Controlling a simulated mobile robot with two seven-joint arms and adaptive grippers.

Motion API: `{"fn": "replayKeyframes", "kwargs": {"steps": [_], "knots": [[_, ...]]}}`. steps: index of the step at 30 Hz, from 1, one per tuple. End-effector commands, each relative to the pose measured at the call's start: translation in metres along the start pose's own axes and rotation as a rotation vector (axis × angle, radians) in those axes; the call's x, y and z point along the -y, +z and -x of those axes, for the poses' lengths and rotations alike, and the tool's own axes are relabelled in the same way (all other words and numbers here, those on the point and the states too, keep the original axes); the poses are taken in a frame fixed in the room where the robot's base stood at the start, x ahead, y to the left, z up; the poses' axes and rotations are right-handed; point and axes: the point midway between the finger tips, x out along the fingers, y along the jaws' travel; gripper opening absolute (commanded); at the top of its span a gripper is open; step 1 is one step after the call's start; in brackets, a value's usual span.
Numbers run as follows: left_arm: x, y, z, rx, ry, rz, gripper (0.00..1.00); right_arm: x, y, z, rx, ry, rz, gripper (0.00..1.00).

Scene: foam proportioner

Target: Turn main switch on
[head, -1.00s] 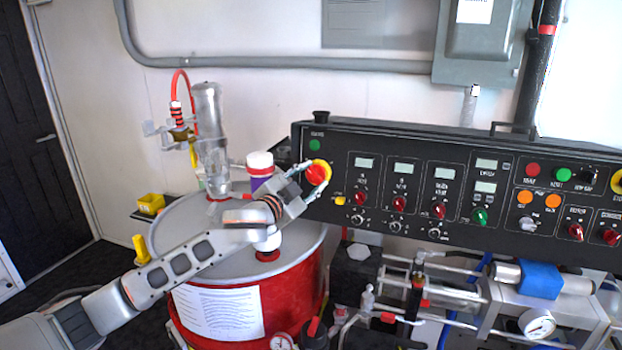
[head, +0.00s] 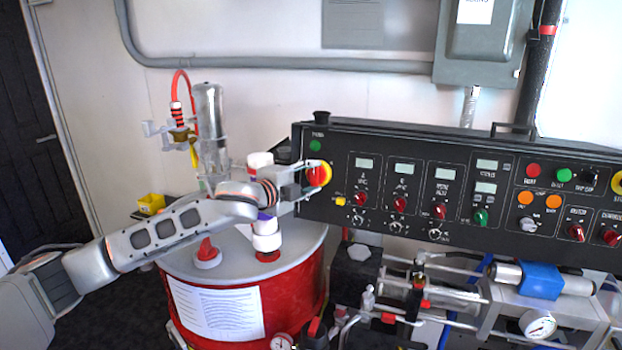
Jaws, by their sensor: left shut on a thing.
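The main switch (head: 319,175) is a red knob on a yellow round plate at the left end of the black control panel (head: 450,240). My left gripper (head: 313,177) is at the knob, reaching in from the left, with its fingers shut on it. The fingers partly cover the knob, so its exact turn angle is hard to tell. A green round light (head: 315,146) sits just above the switch. My right gripper is not in the view.
A red drum (head: 315,285) with a grey lid stands below my left arm, with white and purple fittings on top. A silver cylinder (head: 209,125) with a red hose stands behind. Pipes, a pump block (head: 540,280) and gauges lie under the panel.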

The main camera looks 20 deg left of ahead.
Motion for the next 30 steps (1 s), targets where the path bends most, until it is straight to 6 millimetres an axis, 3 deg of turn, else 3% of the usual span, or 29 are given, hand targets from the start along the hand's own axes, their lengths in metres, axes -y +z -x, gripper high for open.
{"fn": "replayKeyframes", "kwargs": {"steps": [18, 30], "knots": [[0.0027, -0.0008, -0.0002, 0.000, 0.142, -0.551, 0.16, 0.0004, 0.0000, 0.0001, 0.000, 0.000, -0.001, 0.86], [0.0023, -0.0009, -0.0003, 0.000, 0.200, -0.769, 0.16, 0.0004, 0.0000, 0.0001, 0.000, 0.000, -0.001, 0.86]]}}
